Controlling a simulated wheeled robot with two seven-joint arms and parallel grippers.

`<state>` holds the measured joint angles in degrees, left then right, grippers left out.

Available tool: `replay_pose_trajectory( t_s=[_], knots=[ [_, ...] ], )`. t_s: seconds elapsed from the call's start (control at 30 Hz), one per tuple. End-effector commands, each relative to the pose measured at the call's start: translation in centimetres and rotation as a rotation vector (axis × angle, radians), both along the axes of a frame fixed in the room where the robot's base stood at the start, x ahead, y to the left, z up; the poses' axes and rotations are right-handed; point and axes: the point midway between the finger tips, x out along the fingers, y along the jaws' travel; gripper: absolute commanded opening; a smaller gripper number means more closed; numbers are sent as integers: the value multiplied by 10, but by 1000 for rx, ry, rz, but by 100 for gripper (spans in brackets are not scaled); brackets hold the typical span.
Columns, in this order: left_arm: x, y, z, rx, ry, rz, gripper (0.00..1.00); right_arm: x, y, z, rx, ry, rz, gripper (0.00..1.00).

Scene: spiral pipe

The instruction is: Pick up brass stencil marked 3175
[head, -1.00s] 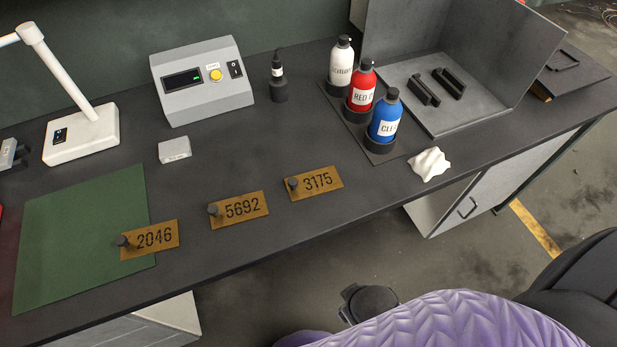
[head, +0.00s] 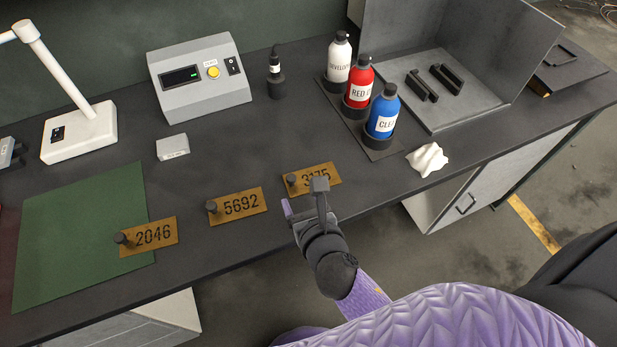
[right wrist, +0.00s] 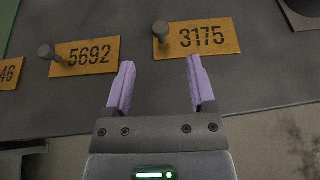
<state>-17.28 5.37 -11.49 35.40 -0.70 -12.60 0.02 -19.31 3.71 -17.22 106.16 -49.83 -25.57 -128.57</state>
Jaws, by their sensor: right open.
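The brass stencil marked 3175 (head: 328,179) lies flat on the dark bench near its front edge, with a dark knob at its left end. My right gripper (head: 303,193) is in front of it and partly covers its digits in the head view. In the right wrist view the stencil (right wrist: 212,38) is whole, beyond the fingertips and a little to the right. The right gripper (right wrist: 160,75) is open and empty, its purple fingers apart. My left gripper is in neither view.
Two more brass stencils, 5692 (head: 240,205) and 2046 (head: 150,237), lie to the left, 2046 partly on a green mat (head: 60,240). A white crumpled cloth (head: 427,160) and the bottles, including a blue one (head: 383,115), stand to the right.

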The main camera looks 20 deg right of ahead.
Motion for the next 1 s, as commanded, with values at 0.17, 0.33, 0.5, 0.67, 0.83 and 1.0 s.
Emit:
replay_pose_trajectory(
  t_s=[0.17,0.33,0.5,0.67,0.83,1.0],
  knots=[
    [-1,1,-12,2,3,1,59,29,-2,-15,2,0,-3,71],
    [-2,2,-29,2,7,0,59,59,-3,-32,4,0,-5,71],
    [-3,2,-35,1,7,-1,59,79,-4,-37,5,2,-4,71],
    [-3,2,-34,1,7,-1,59,80,-4,-36,5,2,-4,71],
    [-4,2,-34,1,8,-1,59,79,-4,-36,5,2,-4,44],
    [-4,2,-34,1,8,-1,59,79,-4,-36,5,2,-5,8]
  ],
)
